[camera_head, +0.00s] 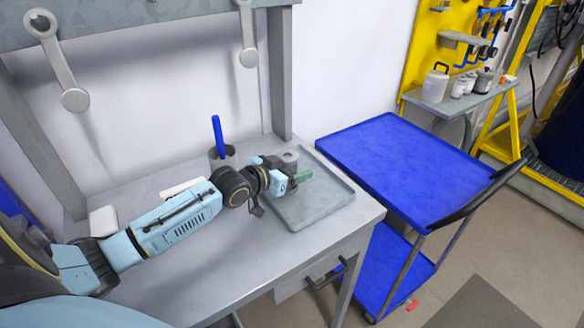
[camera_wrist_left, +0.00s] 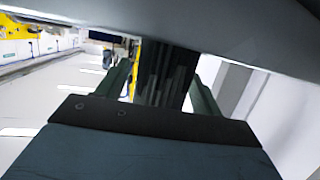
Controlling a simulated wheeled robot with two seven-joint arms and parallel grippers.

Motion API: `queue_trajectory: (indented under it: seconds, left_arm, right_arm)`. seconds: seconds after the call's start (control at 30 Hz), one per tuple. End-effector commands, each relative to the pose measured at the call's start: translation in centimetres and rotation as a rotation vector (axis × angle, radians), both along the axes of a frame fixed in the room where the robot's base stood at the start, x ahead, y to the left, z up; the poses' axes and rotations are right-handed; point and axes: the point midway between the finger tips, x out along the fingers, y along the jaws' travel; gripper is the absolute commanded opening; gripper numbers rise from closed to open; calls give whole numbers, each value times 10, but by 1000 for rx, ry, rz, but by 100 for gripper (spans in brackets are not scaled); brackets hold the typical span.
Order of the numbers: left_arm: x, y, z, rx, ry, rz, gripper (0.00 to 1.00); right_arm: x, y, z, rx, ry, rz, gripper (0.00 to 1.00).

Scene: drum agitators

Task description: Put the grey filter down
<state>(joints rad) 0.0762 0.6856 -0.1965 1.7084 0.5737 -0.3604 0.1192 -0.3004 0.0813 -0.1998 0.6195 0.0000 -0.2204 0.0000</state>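The grey filter (camera_head: 290,157) is a short upright cylinder with a round top, over the back left part of the grey tray (camera_head: 331,211). My left gripper (camera_head: 293,178) is low at the filter's near side, with a green finger in front of it. The gripper hides the filter's base, so I cannot tell whether it rests on the tray. In the left wrist view a dark ribbed body, the filter (camera_wrist_left: 165,78), stands between the two green fingers (camera_wrist_left: 162,90). Whether both fingers press on it is not clear. My right gripper is out of view.
The tray lies on a grey workbench (camera_head: 240,262). A grey cup (camera_head: 224,160) with a blue-handled tool stands just left of the filter. A blue cart (camera_head: 395,160) stands right of the bench. The tray's front and right parts are empty.

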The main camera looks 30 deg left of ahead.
Motion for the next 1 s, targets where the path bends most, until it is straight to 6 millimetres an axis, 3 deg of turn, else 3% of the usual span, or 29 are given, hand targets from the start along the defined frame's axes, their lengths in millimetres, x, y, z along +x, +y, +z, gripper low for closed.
queue_trajectory:
  seconds: [0.33,0.47,1.0]
  left_arm:
    - [0,0,3,0,-1,0,70]
    - [-7,1,6,1,3,0,70]
    - [-77,15,31,0,4,0,70]
  right_arm:
    - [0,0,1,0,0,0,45]
    - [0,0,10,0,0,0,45]
    - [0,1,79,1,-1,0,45]
